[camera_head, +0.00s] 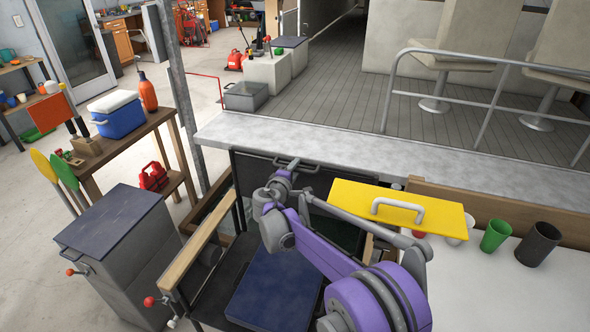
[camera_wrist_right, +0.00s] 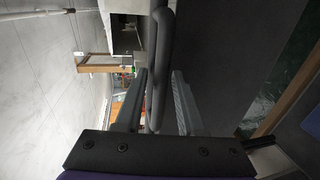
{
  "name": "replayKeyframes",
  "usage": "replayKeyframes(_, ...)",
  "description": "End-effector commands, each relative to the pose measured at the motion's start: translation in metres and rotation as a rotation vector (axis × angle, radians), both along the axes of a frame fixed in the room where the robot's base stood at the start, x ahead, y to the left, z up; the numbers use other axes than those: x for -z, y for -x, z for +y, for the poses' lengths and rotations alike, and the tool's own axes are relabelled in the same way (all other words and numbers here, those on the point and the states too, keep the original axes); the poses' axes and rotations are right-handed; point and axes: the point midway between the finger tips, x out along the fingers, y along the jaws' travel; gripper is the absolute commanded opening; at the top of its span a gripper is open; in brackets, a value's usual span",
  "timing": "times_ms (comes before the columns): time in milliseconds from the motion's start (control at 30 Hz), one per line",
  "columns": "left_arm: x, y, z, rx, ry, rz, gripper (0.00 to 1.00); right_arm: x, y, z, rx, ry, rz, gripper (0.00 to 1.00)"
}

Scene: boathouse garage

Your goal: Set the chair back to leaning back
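The chair has a dark back panel (camera_head: 247,180), a wooden armrest (camera_head: 199,246) and a dark blue seat cushion (camera_head: 272,291). The back looks close to upright, but its exact tilt is hard to tell. A grey bar handle (camera_head: 296,164) is at the top of the back, and it shows as a dark bar in the wrist view (camera_wrist_right: 162,60). My right gripper (camera_head: 285,172) is at this handle. In the wrist view its two fingers (camera_wrist_right: 160,90) lie on either side of the bar, very near it. Whether they clamp it is unclear. My left gripper is not in view.
A grey counter ledge (camera_head: 330,147) runs behind the chair. A yellow panel with a handle (camera_head: 437,208) and cups (camera_head: 495,236) are at the right. A grey cabinet with levers (camera_head: 118,233) and a wooden side table (camera_head: 133,138) with a blue cooler (camera_head: 118,119) stand at the left.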

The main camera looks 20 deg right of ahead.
Motion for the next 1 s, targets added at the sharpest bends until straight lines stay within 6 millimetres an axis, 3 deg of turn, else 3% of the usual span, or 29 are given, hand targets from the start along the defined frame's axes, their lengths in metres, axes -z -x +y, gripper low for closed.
replayKeyframes(33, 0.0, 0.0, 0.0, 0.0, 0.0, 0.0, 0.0, 0.0, 0.0001, 0.0002, 0.0, 0.0, 0.0, 0.27)
replayKeyframes(200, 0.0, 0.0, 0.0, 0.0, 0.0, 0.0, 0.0, -0.0002, 0.0001, 0.0003, 0.0, 0.0, 0.0, 0.0)
replayKeyframes(1000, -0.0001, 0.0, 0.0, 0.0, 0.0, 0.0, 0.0, -0.0007, 0.0, 0.0005, -0.001, 0.001, 0.0, 0.0)
